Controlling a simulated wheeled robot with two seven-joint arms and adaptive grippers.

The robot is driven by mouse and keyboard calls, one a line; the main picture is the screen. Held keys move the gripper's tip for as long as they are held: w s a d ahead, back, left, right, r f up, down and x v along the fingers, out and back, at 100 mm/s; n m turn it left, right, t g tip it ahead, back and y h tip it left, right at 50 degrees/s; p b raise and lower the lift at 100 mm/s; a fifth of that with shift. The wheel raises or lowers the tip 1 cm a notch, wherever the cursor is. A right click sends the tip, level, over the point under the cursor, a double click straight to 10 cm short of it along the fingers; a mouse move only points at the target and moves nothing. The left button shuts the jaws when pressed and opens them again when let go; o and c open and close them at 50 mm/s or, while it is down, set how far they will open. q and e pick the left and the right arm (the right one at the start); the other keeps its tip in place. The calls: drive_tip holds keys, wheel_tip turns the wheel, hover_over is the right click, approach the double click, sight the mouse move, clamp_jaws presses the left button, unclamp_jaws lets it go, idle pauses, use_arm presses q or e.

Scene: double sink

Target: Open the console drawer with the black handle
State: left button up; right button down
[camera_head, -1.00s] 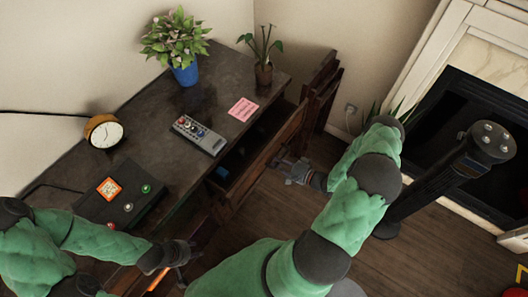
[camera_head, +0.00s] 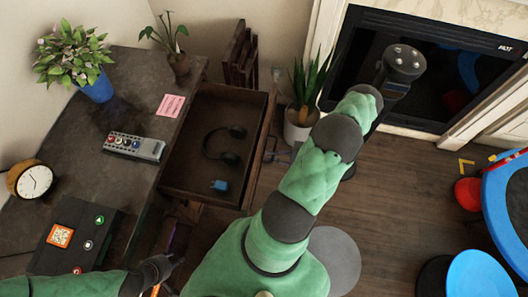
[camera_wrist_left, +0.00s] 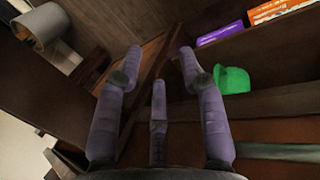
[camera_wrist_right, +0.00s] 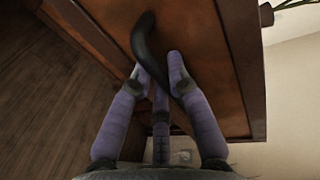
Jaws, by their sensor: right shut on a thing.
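The wooden console drawer (camera_head: 180,185) stands pulled out from the dark console (camera_head: 125,180), its inside showing from above. Black headphones (camera_head: 212,153) and a small blue item (camera_head: 219,185) lie in it. In the right wrist view, the curved black handle (camera_wrist_right: 146,38) crosses the reddish-brown drawer front (camera_wrist_right: 210,75). My right gripper (camera_wrist_right: 160,72) is shut on the handle. In the head view it is mostly hidden behind the drawer front and my arm. My left gripper (camera_wrist_left: 160,65) is open and empty, its fingers spread, below the console's near side; it also shows in the head view (camera_head: 172,268).
A floor plant (camera_head: 299,125) stands beyond the drawer. Open wooden floor (camera_head: 405,185) lies to the right.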

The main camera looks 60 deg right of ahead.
drive_tip(key=shift+s+d+r, duration=0.1)
drive_tip(key=shift+s+r, duration=0.05)
drive_tip(key=c, duration=1.2)
unclamp_jaws()
drive_tip(key=shift+o, duration=0.2)
drive_tip(key=v, duration=1.2)
